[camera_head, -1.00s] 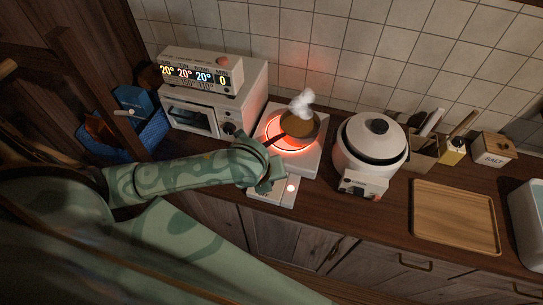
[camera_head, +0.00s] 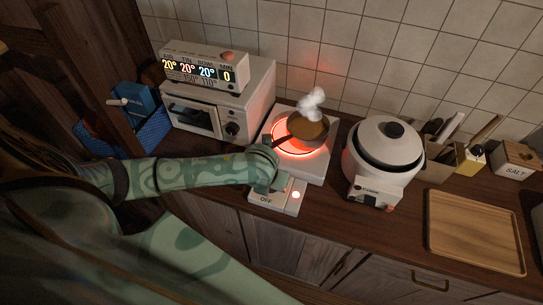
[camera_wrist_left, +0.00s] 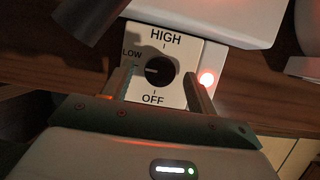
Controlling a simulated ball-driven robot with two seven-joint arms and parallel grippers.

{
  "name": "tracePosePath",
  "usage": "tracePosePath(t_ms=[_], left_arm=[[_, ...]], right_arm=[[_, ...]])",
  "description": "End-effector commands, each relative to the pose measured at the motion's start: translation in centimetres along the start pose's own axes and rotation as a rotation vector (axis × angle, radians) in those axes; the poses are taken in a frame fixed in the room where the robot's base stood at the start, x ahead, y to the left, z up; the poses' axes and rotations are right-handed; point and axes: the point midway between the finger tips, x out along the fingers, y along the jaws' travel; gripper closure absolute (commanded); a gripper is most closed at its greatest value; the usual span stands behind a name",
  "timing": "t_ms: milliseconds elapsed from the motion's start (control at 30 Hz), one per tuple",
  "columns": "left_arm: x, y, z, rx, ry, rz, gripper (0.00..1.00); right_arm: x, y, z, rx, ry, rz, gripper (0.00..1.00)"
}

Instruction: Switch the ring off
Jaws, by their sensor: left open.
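The ring (camera_head: 298,152) glows orange-red on its white hob, with a steaming pan (camera_head: 308,131) on it. In front is a control plate (camera_head: 265,199) marked OFF, with a lit red lamp (camera_head: 296,195). My left gripper (camera_head: 274,182) is over this plate and hides the dial in the head view. In the left wrist view the black dial (camera_wrist_left: 160,71) lies between the open fingers of the left gripper (camera_wrist_left: 160,82). Its pale mark points left, near LOW; HIGH is above and OFF below. Whether the fingers touch it I cannot tell. My right gripper is out of view.
A small oven (camera_head: 210,112) with a display box (camera_head: 200,69) on top stands left of the hob. A white rice cooker (camera_head: 383,160) stands close on the right. A wooden tray (camera_head: 475,232) lies farther right. Bare counter shows between cooker and tray.

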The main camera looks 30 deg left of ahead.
Motion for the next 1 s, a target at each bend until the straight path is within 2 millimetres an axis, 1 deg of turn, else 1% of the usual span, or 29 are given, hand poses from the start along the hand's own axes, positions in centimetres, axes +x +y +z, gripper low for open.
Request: tracePosePath(t_ms=[33,100,367,400,467,500,533,567,700,833,1000], left_arm=[[0.6,0.0,-0.1,-0.001,0.001,0.000,0.42],[0.8,0.0,0.0,-0.001,0.000,0.000,0.42],[0.9,0.0,0.1,-0.001,-0.001,-0.001,0.42],[0.9,0.0,0.1,-0.001,-0.001,-0.001,0.44],[0.9,0.0,0.1,-0.001,-0.001,-0.001,0.61],[0.9,0.0,0.1,-0.001,-0.001,-0.001,0.72],[0.9,0.0,0.1,-0.001,-0.001,-0.001,0.81],[0.9,0.0,0.1,-0.001,-0.001,-0.001,0.86],[0.9,0.0,0.1,-0.002,-0.001,0.000,0.86],[0.8,0.0,0.1,-0.014,0.000,0.006,0.86],[0.5,-0.1,0.2,-0.069,0.000,0.027,0.86]], right_arm=[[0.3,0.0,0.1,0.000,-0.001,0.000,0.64],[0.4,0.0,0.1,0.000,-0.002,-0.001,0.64],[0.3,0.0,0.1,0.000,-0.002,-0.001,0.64],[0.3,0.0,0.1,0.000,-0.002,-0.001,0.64],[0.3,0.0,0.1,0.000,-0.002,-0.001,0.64],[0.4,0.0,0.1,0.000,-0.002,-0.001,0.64],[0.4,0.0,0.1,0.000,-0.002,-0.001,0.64],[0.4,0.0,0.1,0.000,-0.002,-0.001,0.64],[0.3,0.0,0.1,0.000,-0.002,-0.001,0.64],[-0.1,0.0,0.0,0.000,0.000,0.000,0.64],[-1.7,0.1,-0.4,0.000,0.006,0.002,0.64]])
